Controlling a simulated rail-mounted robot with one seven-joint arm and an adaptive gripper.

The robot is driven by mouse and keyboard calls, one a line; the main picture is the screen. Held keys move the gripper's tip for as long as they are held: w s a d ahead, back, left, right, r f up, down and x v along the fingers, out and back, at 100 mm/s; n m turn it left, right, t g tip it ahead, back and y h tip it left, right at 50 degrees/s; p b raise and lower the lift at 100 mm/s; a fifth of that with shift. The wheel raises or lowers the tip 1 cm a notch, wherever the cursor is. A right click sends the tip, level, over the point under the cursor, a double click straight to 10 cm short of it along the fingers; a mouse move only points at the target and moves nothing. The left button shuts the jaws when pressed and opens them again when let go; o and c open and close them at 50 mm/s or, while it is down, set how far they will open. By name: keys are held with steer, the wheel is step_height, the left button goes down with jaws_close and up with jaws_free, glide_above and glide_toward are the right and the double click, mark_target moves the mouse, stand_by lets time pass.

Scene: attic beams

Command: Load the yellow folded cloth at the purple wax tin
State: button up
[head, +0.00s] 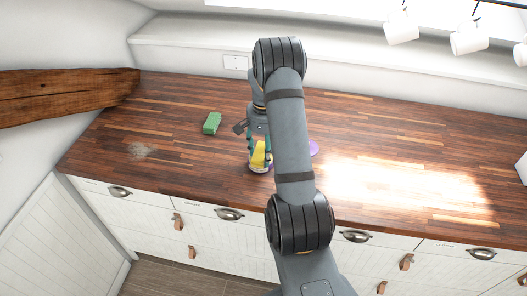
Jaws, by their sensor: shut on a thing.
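The yellow folded cloth (259,154) is between the fingers of my gripper (259,158), which is shut on it, near the front part of the wooden counter. A pale edge shows just below the cloth; I cannot tell what it belongs to. Whether the cloth touches the counter is not clear. A purple thing (314,148), likely the purple wax tin, shows to the right of my gripper. My arm hides most of it, and the gap between it and the cloth is hidden too.
A green block (212,123) lies on the wooden counter (390,140) left of my gripper. A greyish patch (141,150) marks the counter at the left. A wooden beam (65,92) juts in at the left. White lamps (468,38) hang top right.

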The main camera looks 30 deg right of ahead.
mark_target(263, 153)
steer(key=shift+r+p, duration=2.5)
steer(key=shift+r, duration=1)
steer(key=shift+a, duration=0.1)
